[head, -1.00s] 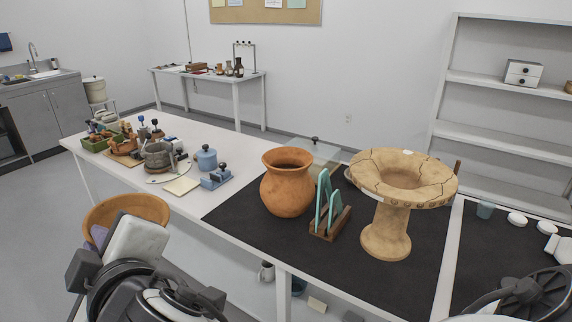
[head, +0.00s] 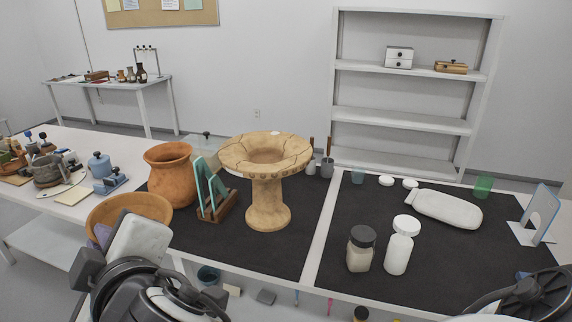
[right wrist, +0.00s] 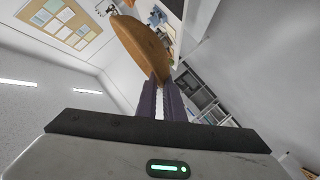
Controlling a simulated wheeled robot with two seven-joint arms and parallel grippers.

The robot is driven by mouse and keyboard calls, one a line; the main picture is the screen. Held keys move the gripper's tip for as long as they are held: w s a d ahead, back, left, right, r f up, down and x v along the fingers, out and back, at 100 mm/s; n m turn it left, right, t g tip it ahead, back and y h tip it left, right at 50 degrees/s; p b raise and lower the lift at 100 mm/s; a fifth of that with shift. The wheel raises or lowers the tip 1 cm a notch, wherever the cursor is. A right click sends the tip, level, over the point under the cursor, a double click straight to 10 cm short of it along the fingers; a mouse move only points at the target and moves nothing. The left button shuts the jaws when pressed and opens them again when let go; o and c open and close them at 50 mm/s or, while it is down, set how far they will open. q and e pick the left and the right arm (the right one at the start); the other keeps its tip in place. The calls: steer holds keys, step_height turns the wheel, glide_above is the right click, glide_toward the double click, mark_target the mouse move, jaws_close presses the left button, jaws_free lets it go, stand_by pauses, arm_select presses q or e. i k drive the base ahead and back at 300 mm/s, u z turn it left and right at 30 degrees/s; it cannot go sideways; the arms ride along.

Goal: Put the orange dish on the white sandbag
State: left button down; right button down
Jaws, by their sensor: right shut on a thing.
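The orange dish (head: 130,206) is at the lower left of the head view, off the near edge of the table. My right gripper (head: 104,228) is shut on its rim with purple fingers. In the right wrist view the dish (right wrist: 140,45) stands out beyond the fingers (right wrist: 160,85), seen nearly edge-on. The white sandbag (head: 447,208) lies flat on the right-hand black mat, well to the right of the dish, with nothing on it. My left gripper is not in view.
A cracked pedestal vessel (head: 265,160), a clay pot (head: 170,172) and a wooden rack (head: 215,205) stand on the left mat. A dark-capped jar (head: 361,250) and white bottle (head: 399,247) stand left of the sandbag. A blue-white stand (head: 540,215) is right of it.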

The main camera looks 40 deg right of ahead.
mark_target(445, 207)
steer(key=z, duration=1.6)
steer(key=i, duration=1)
